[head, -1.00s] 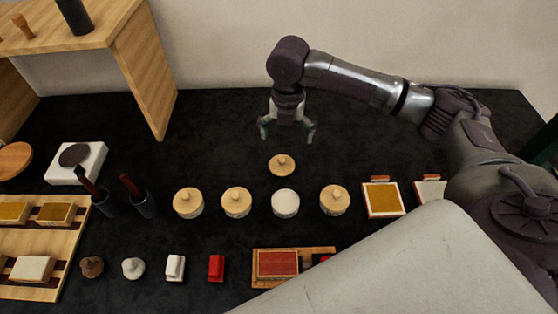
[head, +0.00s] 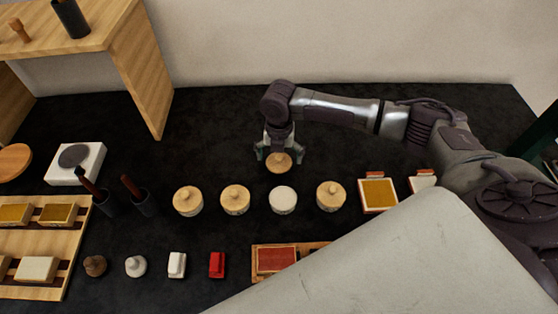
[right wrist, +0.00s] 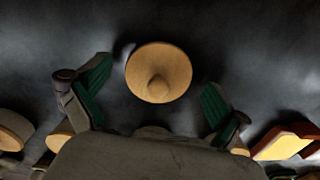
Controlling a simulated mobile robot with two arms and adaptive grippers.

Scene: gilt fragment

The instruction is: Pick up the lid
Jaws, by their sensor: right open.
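The lid (head: 279,163) is a round, light wooden disc with a knob, lying on the dark table behind a row of small pots. In the right wrist view the lid (right wrist: 158,74) sits a little ahead of and between the two green-padded fingers. My right gripper (head: 279,160) points down over the lid with its fingers spread to either side; it also shows in the right wrist view (right wrist: 152,95). It is open and holds nothing. Directly in front of the lid is a pot with a white top (head: 283,200). My left gripper is not in view.
Lidded pots (head: 235,199) stand close in front of the lid. A framed gold pad (head: 379,194) lies to the right. Dark cups with brushes (head: 137,200) and a white block (head: 76,164) are at left. The table behind the lid is clear.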

